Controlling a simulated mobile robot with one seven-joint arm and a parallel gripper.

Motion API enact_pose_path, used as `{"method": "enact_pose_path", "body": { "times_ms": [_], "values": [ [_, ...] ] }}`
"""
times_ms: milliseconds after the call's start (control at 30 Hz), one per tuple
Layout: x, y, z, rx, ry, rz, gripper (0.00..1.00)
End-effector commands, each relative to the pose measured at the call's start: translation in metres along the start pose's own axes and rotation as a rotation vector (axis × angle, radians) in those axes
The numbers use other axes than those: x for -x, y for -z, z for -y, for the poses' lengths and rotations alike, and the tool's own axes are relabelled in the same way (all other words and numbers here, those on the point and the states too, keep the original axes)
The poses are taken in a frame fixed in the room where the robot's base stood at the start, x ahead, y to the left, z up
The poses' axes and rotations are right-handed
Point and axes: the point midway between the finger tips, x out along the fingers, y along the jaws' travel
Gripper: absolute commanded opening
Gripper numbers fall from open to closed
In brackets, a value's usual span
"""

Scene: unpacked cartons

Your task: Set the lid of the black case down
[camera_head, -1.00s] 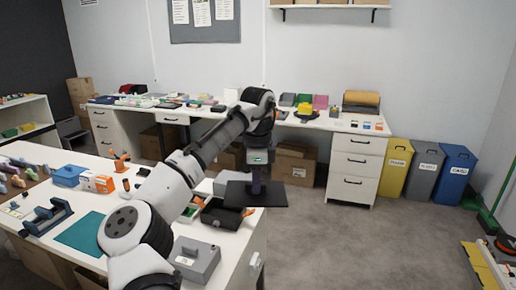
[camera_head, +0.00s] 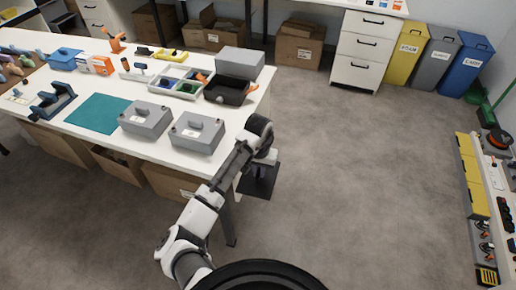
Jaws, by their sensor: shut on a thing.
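The black lid (camera_head: 259,183) is a flat dark plate below my gripper (camera_head: 262,169), beyond the right end of the white worktable. My gripper is shut on the lid; its fingertips are small and partly hidden by my wrist. I cannot tell how high the lid hangs above the floor. The black case (camera_head: 230,92) sits open on the right end of the worktable (camera_head: 232,119), apart from the lid, with a small orange part at its right side.
Two grey lidded boxes (camera_head: 196,133) stand near the table's front edge, beside a teal mat (camera_head: 97,113). A grey box (camera_head: 240,63) stands behind the black case. The grey floor (camera_head: 340,170) to the right is clear up to the yellow-edged bench (camera_head: 472,175).

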Motion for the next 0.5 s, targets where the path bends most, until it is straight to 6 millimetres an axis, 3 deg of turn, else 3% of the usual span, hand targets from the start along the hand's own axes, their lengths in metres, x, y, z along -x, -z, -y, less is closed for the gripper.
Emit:
{"method": "enact_pose_path", "body": {
  "times_ms": [300, 500],
  "values": [
    [-0.066, -0.012, -0.014, 0.208, 0.005, -0.015, 0.0],
    [-0.072, -0.008, -0.017, 0.229, 0.008, -0.033, 0.0]
  ]
}}
